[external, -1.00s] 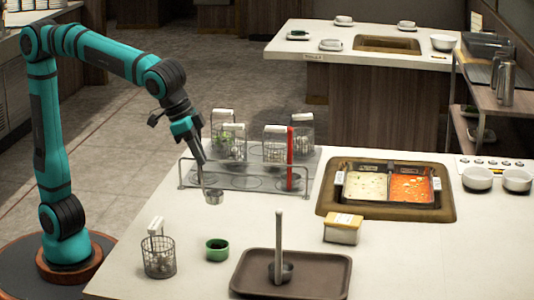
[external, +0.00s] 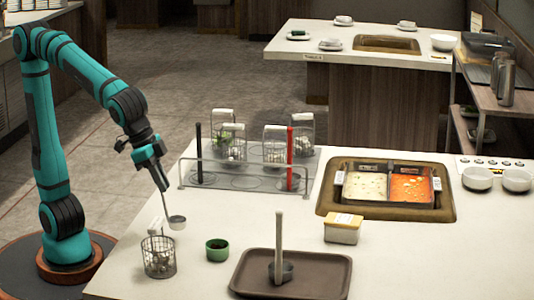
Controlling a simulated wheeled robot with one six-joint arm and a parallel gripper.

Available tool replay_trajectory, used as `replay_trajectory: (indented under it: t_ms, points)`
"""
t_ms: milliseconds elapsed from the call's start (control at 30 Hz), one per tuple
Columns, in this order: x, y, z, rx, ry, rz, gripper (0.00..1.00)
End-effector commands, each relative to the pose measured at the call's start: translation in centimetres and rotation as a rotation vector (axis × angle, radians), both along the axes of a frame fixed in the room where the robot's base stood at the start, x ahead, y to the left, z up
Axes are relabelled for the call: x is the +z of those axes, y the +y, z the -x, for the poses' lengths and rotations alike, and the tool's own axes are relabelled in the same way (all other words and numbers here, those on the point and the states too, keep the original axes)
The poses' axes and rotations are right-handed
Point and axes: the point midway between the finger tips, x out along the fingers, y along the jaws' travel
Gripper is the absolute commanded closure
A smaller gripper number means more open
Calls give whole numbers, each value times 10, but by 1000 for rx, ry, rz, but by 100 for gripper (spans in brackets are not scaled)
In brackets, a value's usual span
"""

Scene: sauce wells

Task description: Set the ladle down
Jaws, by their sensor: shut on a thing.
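My gripper (external: 163,189) is shut on a small metal ladle, pointing down over the front left of the counter. The ladle's round cup (external: 177,222) hangs below the gripper, behind and right of a wire basket (external: 159,258) and left of a green cup (external: 217,250). I cannot tell how high the cup is above the counter. A brown tray (external: 325,276) holds another ladle with an upright pale handle (external: 279,236) and a dark cup.
A rack (external: 232,181) holds several wire baskets, a black upright handle (external: 198,150) and a red one (external: 289,157). A divided pot (external: 388,190) with white and red broth is sunk at right. A yellow-white box (external: 343,229) stands before it. The counter between rack and tray is clear.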

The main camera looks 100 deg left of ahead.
Motion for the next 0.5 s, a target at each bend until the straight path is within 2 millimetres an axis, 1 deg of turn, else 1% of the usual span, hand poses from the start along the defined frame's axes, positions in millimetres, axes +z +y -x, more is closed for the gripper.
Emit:
replay_trajectory:
  t_ms: [300, 500]
  points:
    - [-34, 0, 0, -1, 1, -2, 100]
    - [-35, 0, 0, -1, -1, 0, 100]
